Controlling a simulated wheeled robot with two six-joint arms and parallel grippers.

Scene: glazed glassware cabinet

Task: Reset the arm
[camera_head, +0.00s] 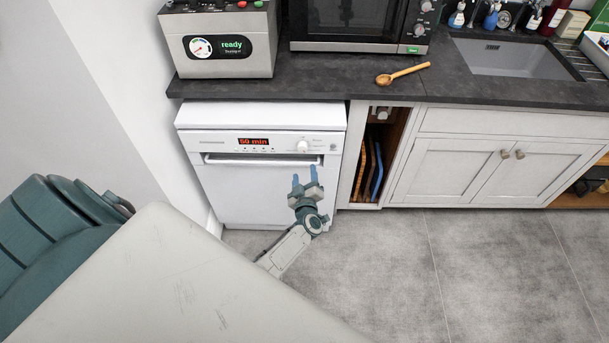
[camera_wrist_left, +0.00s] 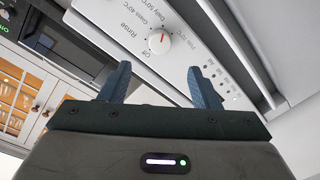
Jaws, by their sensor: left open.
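My left gripper (camera_head: 304,182) is open and empty in front of the white dishwasher (camera_head: 250,193), just below the right part of its handle slot. In the left wrist view my left gripper (camera_wrist_left: 160,85) shows two blue fingers spread apart, facing the dishwasher's panel (camera_wrist_left: 185,65) with its round dial (camera_wrist_left: 159,41). I cannot tell whether the fingers touch the front. The dishwasher door is shut and its display (camera_head: 253,141) reads 60 min. My right gripper is not in view.
The dark worktop (camera_head: 330,78) holds a machine marked ready (camera_head: 220,45), a microwave (camera_head: 350,25) and a wooden spoon (camera_head: 402,74). A sink (camera_head: 515,60) lies at the right. Cabinet doors (camera_head: 490,170) are shut. The grey floor (camera_head: 450,260) is clear.

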